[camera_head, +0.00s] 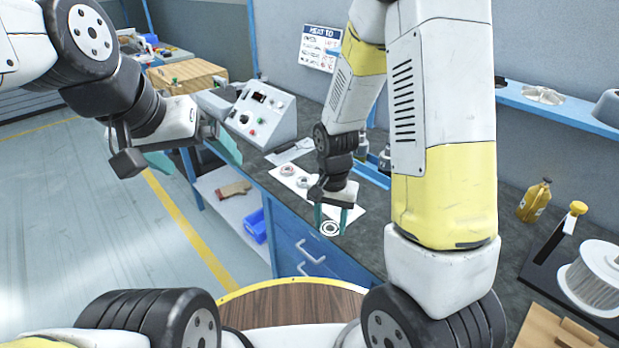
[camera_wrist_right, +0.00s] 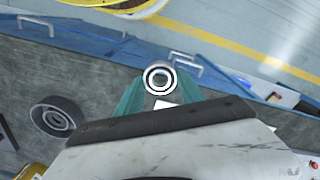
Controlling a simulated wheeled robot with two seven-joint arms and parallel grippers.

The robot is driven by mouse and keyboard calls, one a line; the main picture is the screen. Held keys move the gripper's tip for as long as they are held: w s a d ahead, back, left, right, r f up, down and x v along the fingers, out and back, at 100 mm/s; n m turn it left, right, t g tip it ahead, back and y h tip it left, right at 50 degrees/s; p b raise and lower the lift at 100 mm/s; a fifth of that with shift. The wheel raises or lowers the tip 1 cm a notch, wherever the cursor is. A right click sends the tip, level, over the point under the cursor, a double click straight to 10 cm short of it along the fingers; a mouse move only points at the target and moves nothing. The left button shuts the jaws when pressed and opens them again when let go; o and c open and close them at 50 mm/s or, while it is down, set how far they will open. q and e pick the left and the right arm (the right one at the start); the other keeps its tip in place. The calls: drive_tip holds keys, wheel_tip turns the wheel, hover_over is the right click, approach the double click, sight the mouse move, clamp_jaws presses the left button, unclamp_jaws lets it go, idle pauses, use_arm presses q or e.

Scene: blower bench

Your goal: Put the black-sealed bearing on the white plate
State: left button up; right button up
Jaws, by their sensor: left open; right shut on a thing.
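My right gripper (camera_head: 331,222) is shut on a ring-shaped bearing with a black and white face (camera_head: 331,228). The bearing also shows between the teal fingertips in the right wrist view (camera_wrist_right: 160,78). The white plate (camera_head: 352,212) lies flat on the dark bench top, behind and under the right gripper. The held bearing appears at the plate's near edge; I cannot tell whether it touches anything. Other rings, one reddish (camera_head: 287,170) and one pale (camera_head: 303,183), lie on the white surface further left. My left gripper (camera_head: 195,157) is open and empty, left of the bench.
A control box (camera_head: 262,112) stands at the bench's far end. A yellow bottle (camera_head: 535,200), a white spool-like part (camera_head: 598,275) and a wooden board (camera_head: 555,330) are at the right. A round wooden top (camera_head: 290,305) is in front. Blue drawers (camera_head: 310,250) face the floor.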

drive_tip(key=w+d, duration=0.1)
drive_tip(key=w, duration=0.3)
drive_tip(key=w+d+f, duration=0.1)
drive_tip(key=w+d, duration=0.1)
drive_tip(key=w, duration=0.3)
drive_tip(key=w+d, duration=0.2)
drive_tip(key=w, duration=0.3)
drive_tip(key=shift+w+d+f, duration=0.15)
drive_tip(key=shift+w+f, duration=0.05)
drive_tip(key=shift+f, duration=1.8)
drive_tip(key=shift+f, duration=0.1)
drive_tip(key=o, duration=1.3)
drive_tip(key=shift+o, duration=0.2)
